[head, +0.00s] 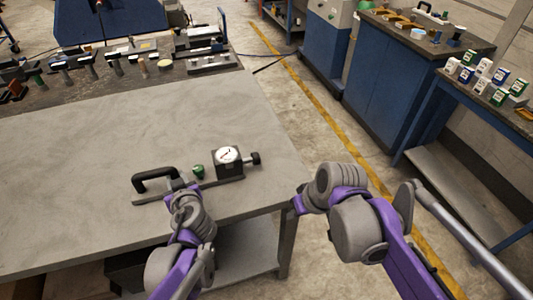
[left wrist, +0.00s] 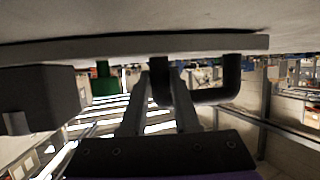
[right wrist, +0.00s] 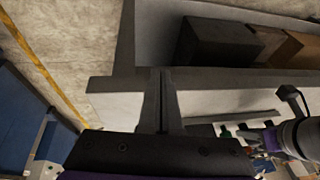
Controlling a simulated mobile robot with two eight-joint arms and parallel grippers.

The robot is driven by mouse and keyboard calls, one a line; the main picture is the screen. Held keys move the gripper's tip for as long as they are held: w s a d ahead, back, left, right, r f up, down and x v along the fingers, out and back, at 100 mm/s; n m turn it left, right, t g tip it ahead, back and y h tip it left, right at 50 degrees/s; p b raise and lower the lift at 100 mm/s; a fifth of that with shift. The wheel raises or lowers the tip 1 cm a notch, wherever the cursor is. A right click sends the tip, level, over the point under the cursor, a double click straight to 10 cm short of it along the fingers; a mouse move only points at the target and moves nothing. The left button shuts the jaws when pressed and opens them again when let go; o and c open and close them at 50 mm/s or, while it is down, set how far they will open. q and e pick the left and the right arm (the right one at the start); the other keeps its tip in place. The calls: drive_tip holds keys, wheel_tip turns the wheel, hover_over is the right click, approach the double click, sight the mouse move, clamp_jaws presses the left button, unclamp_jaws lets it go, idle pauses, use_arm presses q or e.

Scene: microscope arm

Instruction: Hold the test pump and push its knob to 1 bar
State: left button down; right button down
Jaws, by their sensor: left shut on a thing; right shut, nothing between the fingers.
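The test pump stands on the grey table near its front right. It has a grey base plate (head: 148,201), a black handle (head: 155,180) at left, a green knob (head: 198,170) and a dark block with a white round gauge (head: 228,155). A black knob (head: 254,158) sticks out of the block's right side. The gauge reading is too small to tell. My left gripper (left wrist: 160,76) is shut on the handle's post nearer the green knob; the handle arch (left wrist: 217,95) shows beside it. My right gripper (right wrist: 158,72) is shut and empty, near the table's right edge, apart from the black knob.
The bare grey tabletop (head: 100,140) is free around the pump. Several tools stand at its back edge. The table's right edge (head: 270,125) lies close to the pump. A blue cabinet (head: 390,75) and a bench with small boxes stand at right across the floor.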

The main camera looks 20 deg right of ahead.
sight(250, 160)
drive_tip(key=w+d+r, duration=0.1)
drive_tip(key=w+r, duration=0.1)
drive_tip(key=w, duration=0.1)
drive_tip(key=w+d+r+y, duration=0.1)
drive_tip(key=w+r, duration=0.1)
drive_tip(key=w, duration=0.1)
drive_tip(key=w+d+r+y, duration=0.1)
drive_tip(key=w+d+r, duration=0.1)
drive_tip(key=w, duration=0.1)
drive_tip(key=w+d+r+n+y, duration=0.1)
drive_tip(key=w+d+r, duration=0.3)
drive_tip(key=w, duration=0.2)
drive_tip(key=shift+w+d+r+t+y, duration=0.2)
drive_tip(key=shift+d+t+y, duration=0.1)
drive_tip(key=shift+t+y, duration=0.1)
drive_tip(key=shift+a+f, duration=0.1)
drive_tip(key=x, duration=1)
drive_tip(key=shift+a, duration=2)
